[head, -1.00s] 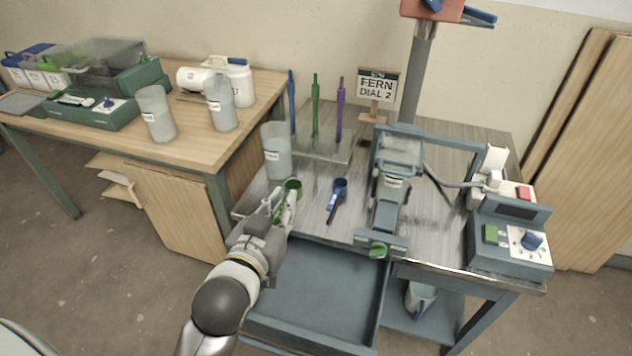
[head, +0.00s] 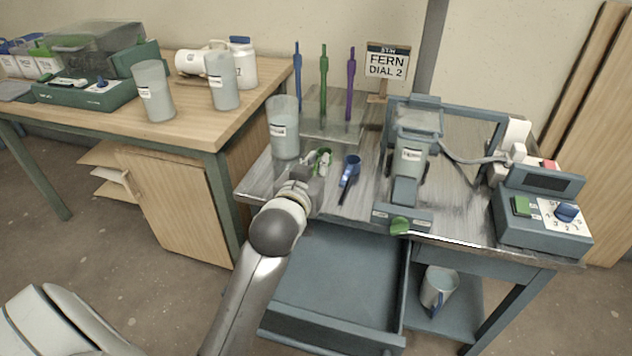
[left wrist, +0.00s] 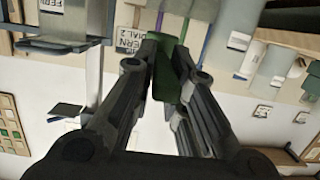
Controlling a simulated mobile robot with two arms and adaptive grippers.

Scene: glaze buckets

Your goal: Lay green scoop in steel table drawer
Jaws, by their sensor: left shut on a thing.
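My left gripper (head: 316,163) is over the left part of the steel table (head: 262,182), just right of a clear bucket. It is shut on the green scoop (left wrist: 166,70), whose green part shows between the fingers in the left wrist view. In the head view the gripper hides most of the scoop, and I cannot tell whether it touches the tabletop. The steel table drawer (head: 335,275) is pulled open below the front edge, and its visible floor is empty. My right gripper is not in view.
A blue scoop (head: 350,172) lies right of the gripper. A clear bucket (head: 284,135) stands behind left. A press-like machine (head: 408,160) and a control box (head: 545,215) stand to the right. Blue, green and purple sticks stand at the back. A mug (head: 438,287) sits on the lower shelf.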

